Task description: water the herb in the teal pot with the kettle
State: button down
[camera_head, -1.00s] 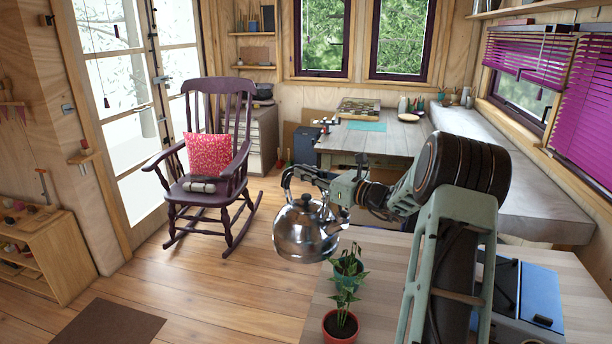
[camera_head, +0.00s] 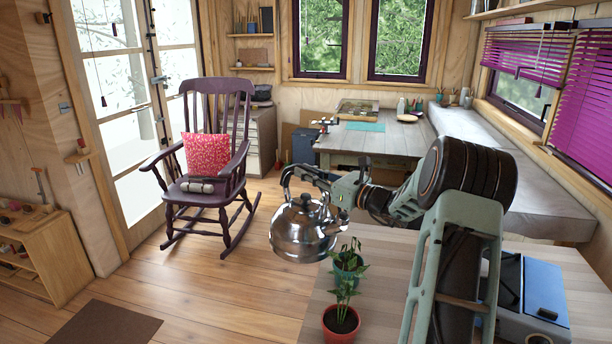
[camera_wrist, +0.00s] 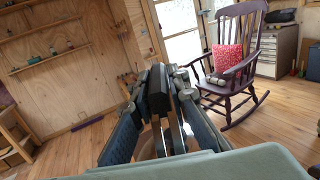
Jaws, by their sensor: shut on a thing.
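The shiny metal kettle (camera_head: 300,238) hangs in the air in the head view, roughly upright, with its spout toward the right. My gripper (camera_head: 306,176) is shut on the handle at the kettle's top. The teal pot (camera_head: 347,271) with its green herb (camera_head: 349,250) stands on the near table, just right of and below the kettle in the picture. Leaves of the plant in front hide part of this pot. In the wrist view my gripper (camera_wrist: 168,112) shows with its fingers close together, and the kettle is mostly hidden below them. No water shows.
A red pot (camera_head: 341,322) with a leafy plant stands in front of the teal pot on the near table (camera_head: 392,262). A blue-lidded case (camera_head: 540,285) lies at the right. A purple rocking chair (camera_head: 212,160) stands beyond, with open floor around it.

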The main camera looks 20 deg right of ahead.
aim_at(339, 213)
jog(key=shift+t+y, duration=0.4)
jog(key=shift+t, duration=0.4)
jog(key=shift+s+d+f+b, duration=0.1)
jog(key=shift+s+f+b, duration=0.15)
jog(key=shift+f+b, duration=0.6)
jog(key=shift+s+d+f+b, duration=0.2)
jog(key=shift+f+b, duration=0.2)
jog(key=shift+b, duration=0.8)
jog(key=shift+s+d+f+b, duration=0.1)
jog(key=shift+s+f+b, duration=0.15)
jog(key=shift+f+b, duration=0.6)
jog(key=shift+s+d+r+t+y+b, duration=0.25)
jog(key=shift+s+t+b, duration=0.3)
jog(key=shift+b, duration=0.4)
jog(key=shift+s+d+r+t+y+b, duration=0.2)
jog(key=shift+s+d+t+y+b, duration=0.15)
jog(key=shift+s+b, duration=0.5)
jog(key=shift+s+d+r+t+y+b, duration=0.2)
jog(key=shift+s+d+t+b, duration=0.25)
jog(key=shift+b, duration=0.55)
jog(key=s+t, duration=0.1)
jog(key=s+d+r+t+y+b, duration=0.1)
jog(key=s, duration=0.1)
jog(key=shift+d+r+b, duration=0.15)
jog(key=shift+r+b, duration=0.05)
jog(key=shift+b, duration=0.1)
